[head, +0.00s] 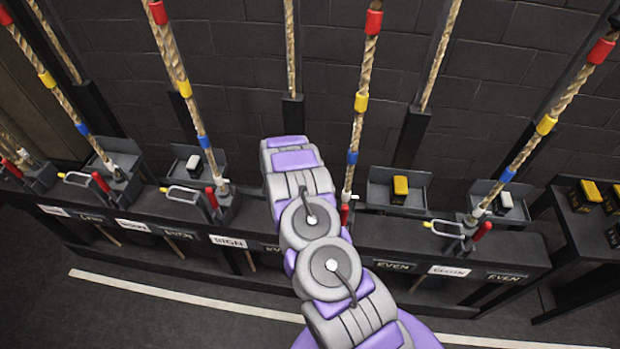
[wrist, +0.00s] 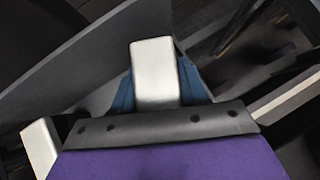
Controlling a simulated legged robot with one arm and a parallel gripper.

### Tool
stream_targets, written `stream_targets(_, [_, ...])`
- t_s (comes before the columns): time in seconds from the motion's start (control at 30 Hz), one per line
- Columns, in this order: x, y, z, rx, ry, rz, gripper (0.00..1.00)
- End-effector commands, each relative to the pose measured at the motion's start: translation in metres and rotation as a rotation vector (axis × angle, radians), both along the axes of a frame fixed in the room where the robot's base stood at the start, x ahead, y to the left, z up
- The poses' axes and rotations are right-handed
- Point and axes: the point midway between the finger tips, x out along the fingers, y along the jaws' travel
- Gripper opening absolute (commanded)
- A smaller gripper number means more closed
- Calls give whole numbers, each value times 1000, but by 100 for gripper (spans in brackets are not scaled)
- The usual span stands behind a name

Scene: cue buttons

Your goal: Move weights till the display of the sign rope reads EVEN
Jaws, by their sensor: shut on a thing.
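My arm covers the middle of the head view, and my gripper is hidden there. In the wrist view my gripper (wrist: 157,92) is shut on a white block-shaped weight (wrist: 154,62), with a blue finger at each side. A second white block (wrist: 40,148) shows at the lower left edge. In the head view the white SIGN label (head: 229,241) is just left of my arm. The dark display beside it (head: 269,248) is partly covered and too small to read surely. A rope (head: 194,112) with yellow and blue bands hangs above that area.
A white weight (head: 193,163) sits in a tray left of my arm. More yellow weights (head: 591,191) are on the right side table (head: 572,232). Levers and ropes line the bench.

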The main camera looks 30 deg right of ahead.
Motion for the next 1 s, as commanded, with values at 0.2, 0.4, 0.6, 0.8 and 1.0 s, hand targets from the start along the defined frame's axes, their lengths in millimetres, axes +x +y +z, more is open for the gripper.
stream_targets(0.2, [1,-1,-2,-2,-3,0,0])
stream_targets(0.4, [1,-1,-5,-2,-2,-1,0])
stream_targets(0.6, [1,-1,-7,-1,-2,-1,52])
stream_targets(0.8, [0,-1,-8,0,1,-2,72])
stream_targets(1.0, [-2,-2,-9,0,3,-5,73])
